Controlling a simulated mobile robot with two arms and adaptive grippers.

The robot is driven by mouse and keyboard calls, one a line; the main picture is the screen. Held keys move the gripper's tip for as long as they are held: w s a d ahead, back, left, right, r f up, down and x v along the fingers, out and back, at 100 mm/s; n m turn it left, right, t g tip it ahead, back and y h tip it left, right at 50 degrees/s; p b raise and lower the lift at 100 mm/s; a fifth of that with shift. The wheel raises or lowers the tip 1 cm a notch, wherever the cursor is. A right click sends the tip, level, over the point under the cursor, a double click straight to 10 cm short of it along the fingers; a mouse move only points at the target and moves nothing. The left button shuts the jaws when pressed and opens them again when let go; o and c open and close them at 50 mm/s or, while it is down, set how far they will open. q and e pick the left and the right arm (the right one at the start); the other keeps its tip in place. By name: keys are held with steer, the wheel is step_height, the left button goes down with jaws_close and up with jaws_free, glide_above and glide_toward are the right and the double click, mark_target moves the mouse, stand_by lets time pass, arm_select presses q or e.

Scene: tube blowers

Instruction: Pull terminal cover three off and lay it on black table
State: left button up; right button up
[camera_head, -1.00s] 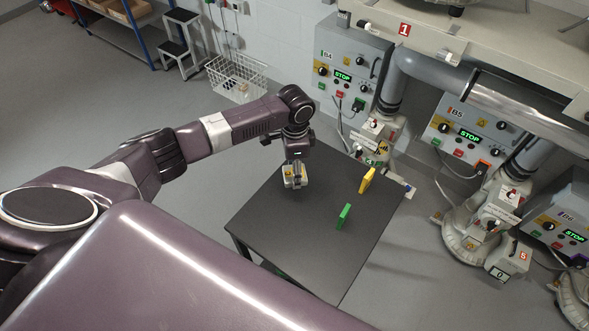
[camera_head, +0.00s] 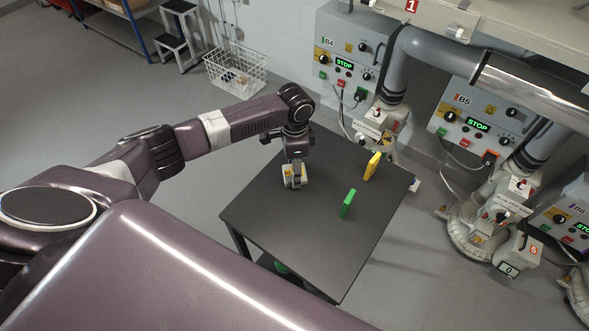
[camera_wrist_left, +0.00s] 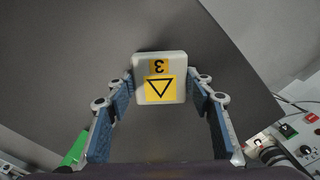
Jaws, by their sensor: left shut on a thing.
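Terminal cover three (camera_wrist_left: 160,92) is a pale, blocky cover with a yellow "3" label and a yellow warning triangle. My left gripper (camera_head: 294,170) is shut on it, with a blue-padded finger on each side in the left wrist view. The cover also shows in the head view (camera_head: 294,180), just below the gripper, over the back left part of the black table (camera_head: 290,235). I cannot tell whether its underside touches the tabletop. My right gripper is not in view.
Blower panels (camera_head: 345,62) and grey pipes stand behind. The front and middle of the tabletop are clear.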

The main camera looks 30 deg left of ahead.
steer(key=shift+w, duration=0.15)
arm_select(q)
steer(key=o, duration=1.6)
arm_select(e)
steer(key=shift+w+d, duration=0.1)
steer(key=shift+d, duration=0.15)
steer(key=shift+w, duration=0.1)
arm_select(q)
step_height(320, 180, up, 12)
steer(key=shift+r, duration=0.1)
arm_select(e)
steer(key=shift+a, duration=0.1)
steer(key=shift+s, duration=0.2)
